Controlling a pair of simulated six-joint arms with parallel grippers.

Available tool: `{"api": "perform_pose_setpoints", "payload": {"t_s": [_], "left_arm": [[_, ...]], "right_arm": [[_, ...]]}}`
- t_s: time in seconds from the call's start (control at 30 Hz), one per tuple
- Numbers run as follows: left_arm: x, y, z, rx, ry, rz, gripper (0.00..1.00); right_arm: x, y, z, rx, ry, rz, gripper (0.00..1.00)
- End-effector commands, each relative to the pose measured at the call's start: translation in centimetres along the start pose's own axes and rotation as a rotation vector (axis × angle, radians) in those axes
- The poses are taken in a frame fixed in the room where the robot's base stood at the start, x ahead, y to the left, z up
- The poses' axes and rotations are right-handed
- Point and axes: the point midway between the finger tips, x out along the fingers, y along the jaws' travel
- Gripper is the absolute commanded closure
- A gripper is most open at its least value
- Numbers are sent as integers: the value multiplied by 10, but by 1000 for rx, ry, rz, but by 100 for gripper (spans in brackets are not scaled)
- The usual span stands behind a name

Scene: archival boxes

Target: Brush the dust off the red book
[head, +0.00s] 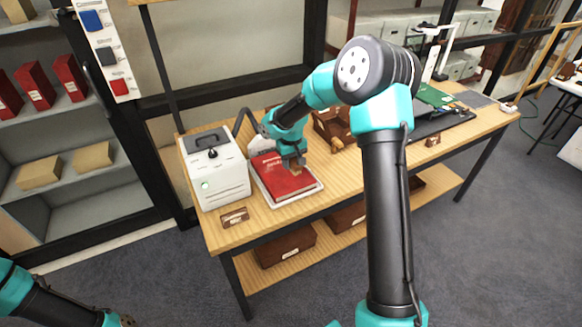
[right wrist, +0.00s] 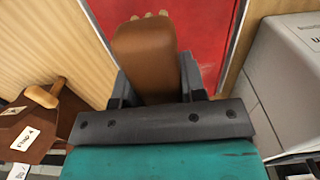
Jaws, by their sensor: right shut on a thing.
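The red book (head: 278,180) lies flat on a white tray or pad (head: 313,191) on the wooden table. It also shows behind the brush in the right wrist view (right wrist: 201,25). My right gripper (head: 297,163) is over the book's right part, shut on a brown-handled brush (right wrist: 146,58). Pale bristle tips show at the brush's far end, over or against the red cover; I cannot tell if they touch. Dust on the cover is too small to make out. Of my left arm, only a part (head: 60,300) shows at the lower left; its fingers are not clear.
A white machine (head: 217,170) stands close to the book's left. A brown open box (head: 325,125) is behind and right of the book. A small labelled brown block (head: 234,217) lies at the front edge. A green board (head: 434,96) and dark tray are farther right.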

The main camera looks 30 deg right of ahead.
Motion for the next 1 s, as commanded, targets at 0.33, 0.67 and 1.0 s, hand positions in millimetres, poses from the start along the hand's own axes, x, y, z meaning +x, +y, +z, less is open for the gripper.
{"api": "perform_pose_setpoints", "payload": {"t_s": [0.33,0.67,1.0], "left_arm": [[0,0,0,0,0,0,60],[0,0,0,0,0,0,60],[0,0,0,0,0,0,60]], "right_arm": [[-22,1,1,3,1,0,84],[-22,1,1,3,1,0,84],[-22,5,-6,16,1,1,84]]}}
